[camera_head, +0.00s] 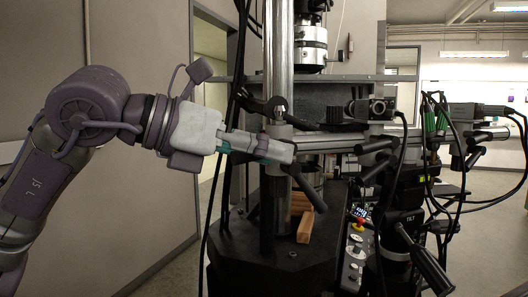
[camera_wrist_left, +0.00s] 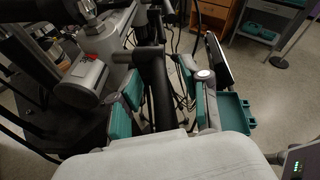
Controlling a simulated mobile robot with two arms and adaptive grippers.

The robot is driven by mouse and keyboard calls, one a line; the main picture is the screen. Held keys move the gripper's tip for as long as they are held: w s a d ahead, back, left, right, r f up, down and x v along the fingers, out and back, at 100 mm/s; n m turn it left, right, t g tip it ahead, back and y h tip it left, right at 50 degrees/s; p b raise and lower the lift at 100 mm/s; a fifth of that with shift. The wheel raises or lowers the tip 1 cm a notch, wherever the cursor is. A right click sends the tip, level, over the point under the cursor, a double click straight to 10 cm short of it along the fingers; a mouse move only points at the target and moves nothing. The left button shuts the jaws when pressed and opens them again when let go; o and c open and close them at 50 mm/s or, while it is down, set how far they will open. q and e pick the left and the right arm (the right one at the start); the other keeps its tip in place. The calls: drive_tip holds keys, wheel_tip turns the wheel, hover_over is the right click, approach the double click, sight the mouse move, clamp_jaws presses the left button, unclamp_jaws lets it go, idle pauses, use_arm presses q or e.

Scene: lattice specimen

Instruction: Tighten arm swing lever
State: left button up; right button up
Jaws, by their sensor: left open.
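A dark lever (camera_head: 309,190) slants down to the right from the clamp area where the horizontal arm tube (camera_head: 335,142) meets the vertical column (camera_head: 279,60). My left gripper (camera_head: 288,154) reaches in from the left, with its fingers in front of the column near the lever's upper end. In the left wrist view, my left gripper (camera_wrist_left: 160,82) is open, with teal pads on either side of a dark bar (camera_wrist_left: 158,92), probably the lever. Gaps seem to show beside the bar, but contact is hard to judge. The right gripper is not seen.
Cameras and cables (camera_head: 440,150) crowd the right side. A black base (camera_head: 270,258) carries wooden blocks (camera_head: 305,226). A control box with a red button (camera_head: 357,227) stands beside it. A dark hook-shaped part (camera_head: 262,104) sits just above my left gripper. Hanging cables run close by.

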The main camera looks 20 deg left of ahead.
use_arm(q)
drive_tip(key=v, duration=0.6)
idle(0.6)
